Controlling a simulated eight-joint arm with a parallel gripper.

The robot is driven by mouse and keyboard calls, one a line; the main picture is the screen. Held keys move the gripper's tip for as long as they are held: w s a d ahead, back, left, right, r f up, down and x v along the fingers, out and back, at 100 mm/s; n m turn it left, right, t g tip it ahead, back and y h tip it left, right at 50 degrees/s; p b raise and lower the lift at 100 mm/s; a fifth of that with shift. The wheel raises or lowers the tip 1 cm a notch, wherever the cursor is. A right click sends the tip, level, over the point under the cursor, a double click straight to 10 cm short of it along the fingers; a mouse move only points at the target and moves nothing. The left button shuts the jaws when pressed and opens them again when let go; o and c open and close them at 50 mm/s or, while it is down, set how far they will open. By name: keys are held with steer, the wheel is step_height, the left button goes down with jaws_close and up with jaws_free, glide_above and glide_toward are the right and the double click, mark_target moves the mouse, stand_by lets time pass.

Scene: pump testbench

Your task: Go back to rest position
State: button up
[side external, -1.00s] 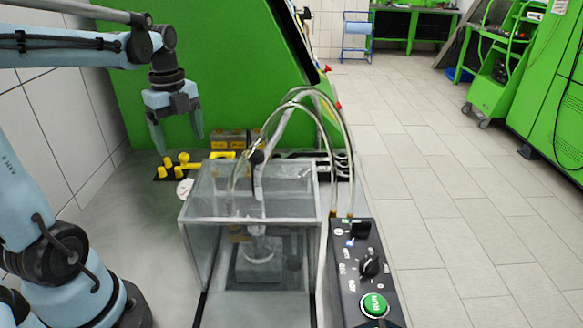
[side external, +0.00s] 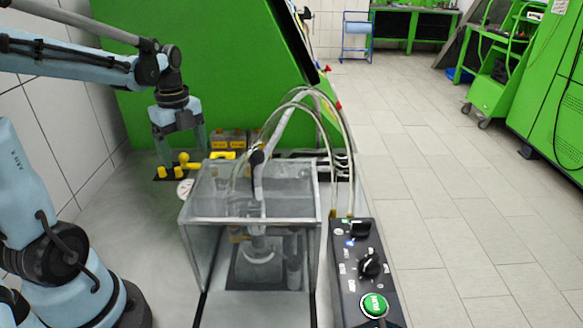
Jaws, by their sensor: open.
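My gripper (side external: 184,153) is in the upper left of the side view. It points down with its two fingers apart, and nothing shows between them but the yellow parts behind or below. It hangs over the back left of the bench, near the yellow pieces (side external: 172,170); whether it touches them I cannot tell. The clear glass box (side external: 250,221) stands to the right of my gripper, with a pump (side external: 260,252) inside and hoses (side external: 333,125) arching over it.
A black control panel (side external: 351,285) with a green button (side external: 374,304) and dark knobs lies right of the box. A green machine housing (side external: 220,65) stands behind. Yellow-brown blocks (side external: 229,139) sit at the back. The bench left of the box (side external: 140,235) is clear.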

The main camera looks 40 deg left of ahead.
steer(key=shift+s+d, duration=0.1)
steer(key=shift+s, duration=0.1)
steer(key=shift+r, duration=0.35)
step_height(320, 180, up, 5)
steer(key=shift+r, duration=0.2)
step_height(320, 180, down, 6)
steer(key=shift+r, duration=0.2)
steer(key=shift+w+f, duration=0.1)
steer(key=shift+f, duration=0.25)
steer(key=shift+w+a+r, duration=0.1)
steer(key=shift+w+a, duration=0.2)
steer(key=shift+w, duration=0.25)
steer(key=shift+w+a, duration=0.3)
steer(key=shift+w, duration=0.2)
